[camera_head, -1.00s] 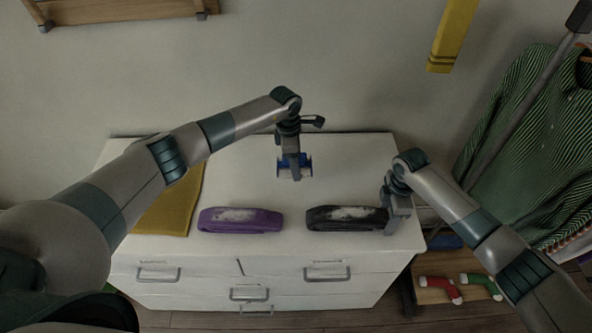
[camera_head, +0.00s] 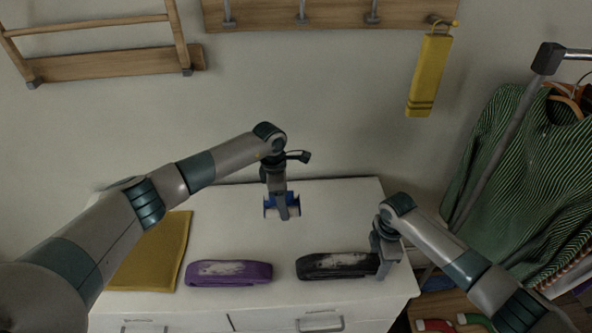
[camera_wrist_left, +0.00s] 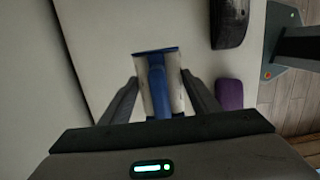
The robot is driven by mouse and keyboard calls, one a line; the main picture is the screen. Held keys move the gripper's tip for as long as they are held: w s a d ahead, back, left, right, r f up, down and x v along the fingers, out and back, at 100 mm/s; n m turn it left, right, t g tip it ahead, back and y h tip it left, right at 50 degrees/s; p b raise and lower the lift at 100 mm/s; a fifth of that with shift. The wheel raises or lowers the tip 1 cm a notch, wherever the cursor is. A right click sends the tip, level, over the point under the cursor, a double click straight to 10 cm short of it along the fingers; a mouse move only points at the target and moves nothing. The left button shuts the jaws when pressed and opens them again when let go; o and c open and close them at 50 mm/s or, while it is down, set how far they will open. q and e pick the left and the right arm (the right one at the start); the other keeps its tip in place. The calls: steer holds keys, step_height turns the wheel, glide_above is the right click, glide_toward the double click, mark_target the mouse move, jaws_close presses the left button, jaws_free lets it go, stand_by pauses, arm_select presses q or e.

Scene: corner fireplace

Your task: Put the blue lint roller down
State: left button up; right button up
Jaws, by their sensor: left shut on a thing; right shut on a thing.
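The blue lint roller (camera_head: 270,206) is in my left gripper (camera_head: 283,212), over the back middle of the white dresser top (camera_head: 330,222). In the left wrist view the blue and white lint roller (camera_wrist_left: 160,80) sits between the two fingers of my left gripper (camera_wrist_left: 160,88). I cannot tell whether it touches the top. My right gripper (camera_head: 385,264) is shut at the right end of a black item (camera_head: 333,266) with a pale patch, near the dresser's front right.
A purple item (camera_head: 229,273) lies at the front, left of the black one. A yellow cloth (camera_head: 157,252) covers the left side. A wooden hook rack (camera_head: 330,14) and yellow hanging piece (camera_head: 430,72) are on the wall. A green striped garment (camera_head: 525,165) hangs right. The back right top is clear.

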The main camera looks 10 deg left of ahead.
arm_select(q)
steer(key=shift+r, duration=0.15)
stand_by(0.3)
steer(key=shift+f, duration=3.15)
steer(key=shift+f, duration=0.1)
steer(key=shift+f, duration=1.75)
steer(key=shift+f, duration=0.1)
steer(key=o, duration=1.5)
steer(key=shift+o, duration=0.2)
